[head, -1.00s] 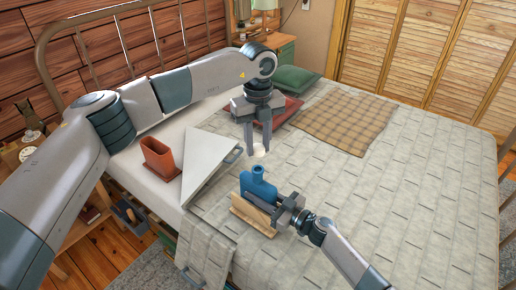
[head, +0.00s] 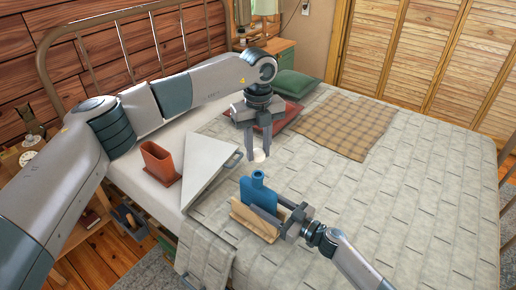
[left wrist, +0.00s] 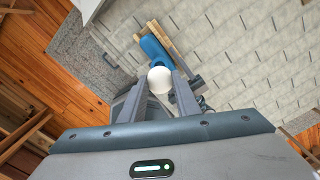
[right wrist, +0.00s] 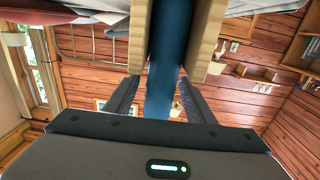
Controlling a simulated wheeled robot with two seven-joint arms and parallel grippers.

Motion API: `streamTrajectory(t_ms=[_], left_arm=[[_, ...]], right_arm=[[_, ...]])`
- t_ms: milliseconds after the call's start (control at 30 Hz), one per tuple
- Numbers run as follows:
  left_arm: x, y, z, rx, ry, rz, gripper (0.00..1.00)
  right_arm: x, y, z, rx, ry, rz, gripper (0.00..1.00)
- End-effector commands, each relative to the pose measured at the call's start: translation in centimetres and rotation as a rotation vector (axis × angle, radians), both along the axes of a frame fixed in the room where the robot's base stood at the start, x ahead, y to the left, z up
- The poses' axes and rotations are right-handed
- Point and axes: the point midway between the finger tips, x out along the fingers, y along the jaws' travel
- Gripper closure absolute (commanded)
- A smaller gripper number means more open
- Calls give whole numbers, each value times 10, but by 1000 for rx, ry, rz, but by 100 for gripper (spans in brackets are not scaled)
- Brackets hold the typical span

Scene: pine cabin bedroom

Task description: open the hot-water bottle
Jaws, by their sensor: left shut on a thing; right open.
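The blue hot-water bottle (head: 257,188) stands upright in a wooden holder (head: 243,217) on the bed, its neck pointing up with no stopper on it. My left gripper (head: 256,153) is above and behind the bottle, shut on a round white stopper (head: 260,156). The stopper shows clearly between the fingertips in the left wrist view (left wrist: 159,80), apart from the bottle (left wrist: 154,50). My right gripper (head: 277,208) is open at the bottle's right side. In the right wrist view the bottle (right wrist: 168,65) runs between its fingers; contact cannot be told.
A white wedge-shaped board (head: 211,163) and a reddish-brown open container (head: 160,163) lie left of the bottle. A red cushion (head: 275,119), a green pillow (head: 296,83) and a checked blanket (head: 345,126) are farther back. The bed's right side is clear.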

Motion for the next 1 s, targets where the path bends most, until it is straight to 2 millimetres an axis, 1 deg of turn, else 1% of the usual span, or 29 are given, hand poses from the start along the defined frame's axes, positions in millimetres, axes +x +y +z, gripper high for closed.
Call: streamTrajectory(t_ms=[33, 300, 500, 667, 1000], left_arm=[[0, 0, 0, 0, 0, 0, 98], [0, 0, -1, 0, 0, 0, 98], [0, 0, -3, 0, 0, 0, 98], [0, 0, -3, 0, 0, 0, 98], [0, 0, -3, 0, 0, 0, 98]], right_arm=[[-6, -8, -1, -2, 0, -1, 50], [-35, -46, -1, -1, 2, -1, 50], [-49, -63, -1, 0, 1, 0, 50], [-53, -68, 0, 1, 1, 1, 50], [-53, -69, 0, 1, 1, 0, 50]])
